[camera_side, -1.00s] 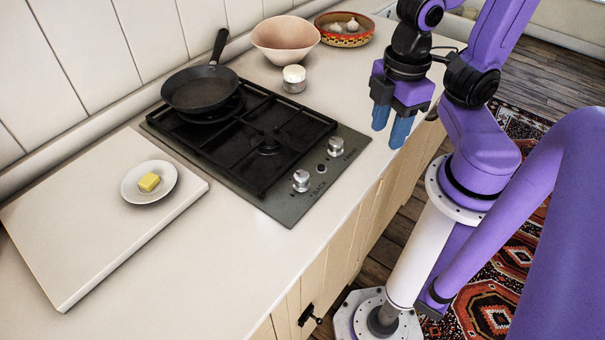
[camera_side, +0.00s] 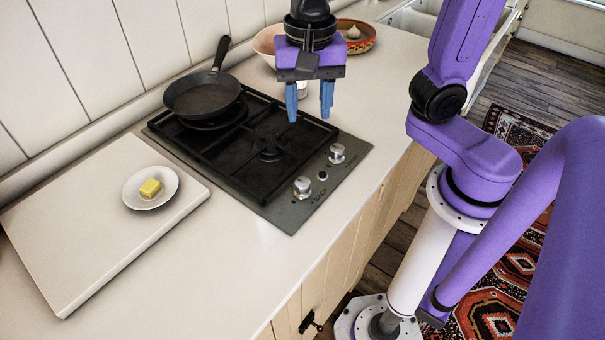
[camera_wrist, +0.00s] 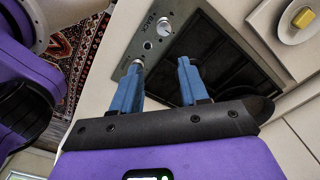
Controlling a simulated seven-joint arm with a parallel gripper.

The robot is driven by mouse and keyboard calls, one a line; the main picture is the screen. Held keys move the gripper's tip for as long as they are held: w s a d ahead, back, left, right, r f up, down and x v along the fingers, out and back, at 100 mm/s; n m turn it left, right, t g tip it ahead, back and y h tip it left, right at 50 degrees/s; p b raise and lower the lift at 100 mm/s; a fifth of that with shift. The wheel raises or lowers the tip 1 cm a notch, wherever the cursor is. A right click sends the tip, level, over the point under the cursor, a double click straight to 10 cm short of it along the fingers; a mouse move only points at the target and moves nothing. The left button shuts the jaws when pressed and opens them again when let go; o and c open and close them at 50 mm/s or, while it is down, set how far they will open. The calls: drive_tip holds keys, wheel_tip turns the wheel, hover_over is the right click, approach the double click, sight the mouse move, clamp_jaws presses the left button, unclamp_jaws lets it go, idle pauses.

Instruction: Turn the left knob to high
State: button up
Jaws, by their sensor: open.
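The left knob (camera_side: 302,187), silver and round, stands on the hob's front strip beside the "BACK" lettering. It also shows in the wrist view (camera_wrist: 163,28), beyond my fingertips. The other silver knob (camera_side: 337,153) stands further right along the strip; in the wrist view my left-hand finger partly covers it. My gripper (camera_side: 309,110) is open and empty, with blue fingers pointing down, raised above the hob's far right part. It is apart from both knobs. In the wrist view the gripper (camera_wrist: 161,66) shows two separated fingers over the hob.
A black pan (camera_side: 202,97) sits on the rear left burner. A white board (camera_side: 85,230) with a plate (camera_side: 134,197) of butter (camera_side: 150,188) lies left. A pink bowl (camera_side: 264,45), a small jar behind my gripper, and a garlic bowl (camera_side: 366,42) stand behind. The front counter is clear.

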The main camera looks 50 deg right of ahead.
drive_tip(key=m, duration=0.2)
approach(303, 181)
wheel_tip(303, 181, down, 9)
drive_tip(key=shift+r, duration=0.2)
idle(0.5)
drive_tip(key=c, duration=0.8)
